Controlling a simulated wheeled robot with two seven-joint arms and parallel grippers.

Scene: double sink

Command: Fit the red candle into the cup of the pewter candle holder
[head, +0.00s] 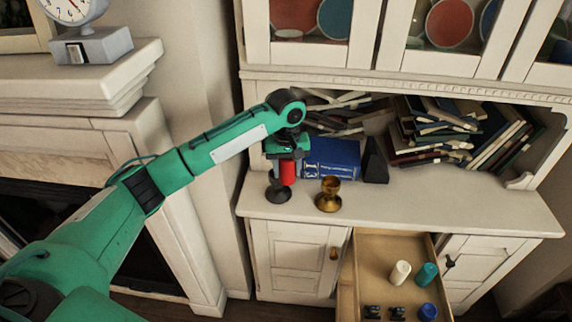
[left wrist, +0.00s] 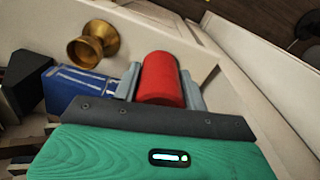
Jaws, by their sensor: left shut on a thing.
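The red candle (head: 288,173) is upright between the fingers of my left gripper (head: 285,158), above the left end of the cabinet top. In the left wrist view the candle (left wrist: 163,78) fills the gap between the two grey fingers of the gripper (left wrist: 162,88). The dark pewter candle holder (head: 278,194) stands on the cabinet top just under the candle. The candle's lower end overlaps the holder's upper part in the head view; I cannot tell whether it is in the cup or in front of it. The left wrist view does not show the holder, likely hidden behind the candle.
A brass candle holder (head: 329,196) stands to the right; it also shows in the left wrist view (left wrist: 93,46). An open drawer (head: 377,250) below holds several small objects. The cabinet top is clear at right.

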